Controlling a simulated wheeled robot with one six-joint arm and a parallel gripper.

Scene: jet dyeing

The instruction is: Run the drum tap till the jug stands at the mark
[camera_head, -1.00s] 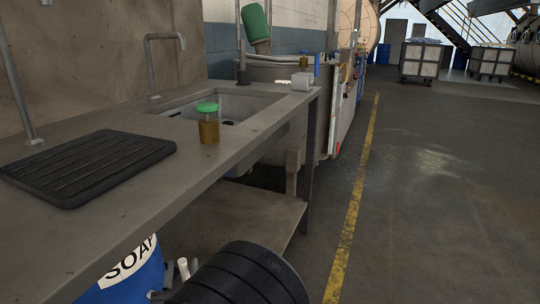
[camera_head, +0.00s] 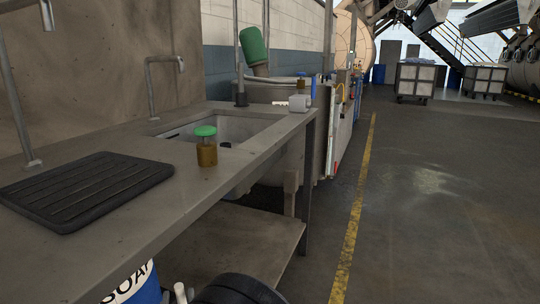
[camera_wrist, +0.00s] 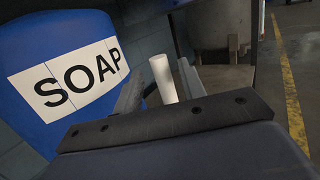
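The blue drum (camera_wrist: 35,60) marked SOAP fills the left of the wrist view. In the head view, the drum (camera_head: 146,286) shows at the bottom edge, below the counter. My gripper (camera_wrist: 160,85) is beside it. Its two grey fingers are apart, with a white cylinder (camera_wrist: 163,78) showing between them; I cannot tell whether it is touched or what it belongs to. The white end (camera_head: 180,292) also shows in the head view. The drum's tap cannot be made out clearly. A white mug-like vessel (camera_head: 299,103) stands at the counter's far end; no level mark is readable.
A green-lidded jar of brown liquid (camera_head: 206,147) stands on the counter (camera_head: 180,205) by the sink (camera_head: 225,128). A black ribbed mat (camera_head: 85,190) lies nearer. A lower shelf (camera_head: 245,238) is beneath.

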